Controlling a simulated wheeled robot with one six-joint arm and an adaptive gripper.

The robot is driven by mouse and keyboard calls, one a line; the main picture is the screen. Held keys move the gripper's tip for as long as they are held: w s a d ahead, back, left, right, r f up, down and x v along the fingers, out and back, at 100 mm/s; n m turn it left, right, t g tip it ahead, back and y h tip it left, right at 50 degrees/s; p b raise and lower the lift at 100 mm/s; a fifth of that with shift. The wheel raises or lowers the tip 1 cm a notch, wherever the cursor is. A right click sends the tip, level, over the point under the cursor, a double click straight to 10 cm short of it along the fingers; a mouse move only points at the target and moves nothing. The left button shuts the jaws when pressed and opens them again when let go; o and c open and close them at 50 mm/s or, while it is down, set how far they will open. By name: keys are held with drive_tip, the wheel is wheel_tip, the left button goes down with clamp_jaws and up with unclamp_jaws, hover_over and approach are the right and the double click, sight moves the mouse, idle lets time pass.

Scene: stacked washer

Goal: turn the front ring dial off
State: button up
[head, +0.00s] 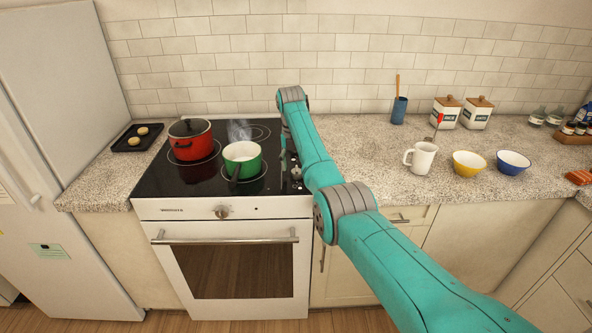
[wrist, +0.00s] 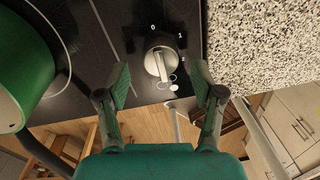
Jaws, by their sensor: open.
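A round silver dial (wrist: 160,62) with a raised bar across it sits on the black cooktop, in the middle of the wrist view. The marks 0 and 1 are printed beyond it, and ring symbols show on its near side. The bar lies nearly lengthwise in the picture, slightly tilted; I cannot tell which end is its pointer. My gripper (wrist: 161,84) is open, with one finger on each side of the dial in the picture. No contact shows. In the head view, small dials (head: 296,174) at the cooktop's right edge are partly hidden by my arm.
A red lidded pot (head: 194,140) stands farther left. The granite counter (head: 345,135) borders the cooktop's right, with a white mug (head: 424,158) and bowls.

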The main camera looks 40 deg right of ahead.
sight(294, 171)
wheel_tip(294, 171, up, 10)
drive_tip(key=shift+w+a+f, duration=0.15)
drive_tip(key=shift+w+a, duration=0.05)
idle(0.4)
